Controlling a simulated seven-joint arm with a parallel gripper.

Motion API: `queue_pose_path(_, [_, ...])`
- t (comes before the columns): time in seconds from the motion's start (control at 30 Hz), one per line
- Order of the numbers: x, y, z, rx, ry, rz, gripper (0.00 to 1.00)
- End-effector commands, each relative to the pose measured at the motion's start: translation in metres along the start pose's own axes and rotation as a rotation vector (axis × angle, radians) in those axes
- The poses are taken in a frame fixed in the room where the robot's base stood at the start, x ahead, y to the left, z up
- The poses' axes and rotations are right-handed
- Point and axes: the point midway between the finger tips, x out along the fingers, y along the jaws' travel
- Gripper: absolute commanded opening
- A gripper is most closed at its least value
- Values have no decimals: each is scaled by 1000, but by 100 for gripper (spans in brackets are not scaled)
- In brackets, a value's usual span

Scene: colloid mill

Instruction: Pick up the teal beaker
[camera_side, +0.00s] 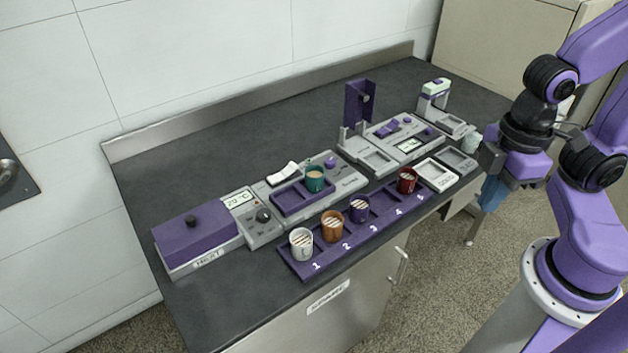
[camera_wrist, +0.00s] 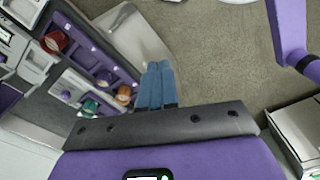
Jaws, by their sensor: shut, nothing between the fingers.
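The teal beaker (camera_side: 314,180) stands upright in the right part of a purple tray (camera_side: 288,204) on a grey device near the middle of the bench. In the wrist view the teal beaker (camera_wrist: 88,107) is small, left of the fingers. My gripper (camera_side: 490,198) is off the right front edge of the bench, pointing down, well away from the teal beaker. Its blue fingers (camera_wrist: 155,84) are together with nothing between them.
A purple numbered rack (camera_side: 385,210) along the front holds white (camera_side: 301,243), orange (camera_side: 332,226), purple (camera_side: 360,208) and red (camera_side: 407,180) beakers. A purple-lidded heater (camera_side: 195,235) stands left. An upright purple panel (camera_side: 359,103) stands behind. A pale cup (camera_side: 471,142) is near my gripper.

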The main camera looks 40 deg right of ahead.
Motion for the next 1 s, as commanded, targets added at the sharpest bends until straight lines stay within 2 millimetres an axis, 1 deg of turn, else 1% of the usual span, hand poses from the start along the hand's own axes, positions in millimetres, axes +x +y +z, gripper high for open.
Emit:
queue_pose_path(0.03, [0,0,0,0,0,0,0])
queue_pose_path(0.07, [0,0,0,0,0,0,6])
queue_pose_path(0.1, [0,0,0,0,0,0,20])
queue_pose_path(0.17, [0,0,0,0,0,0,39])
queue_pose_path(0.2, [0,0,0,0,0,0,52])
queue_pose_path(0.3, [0,0,0,0,0,0,80])
queue_pose_path(0.57, [0,0,0,0,0,0,80])
queue_pose_path(0.67, [-2,3,-7,-6,-2,2,80])
queue_pose_path(0.77, [-5,13,-26,-26,-7,7,80])
queue_pose_path(0.87, [-11,30,-55,-63,-14,14,80])
queue_pose_path(1.0, [-16,62,-100,-125,-31,26,80])
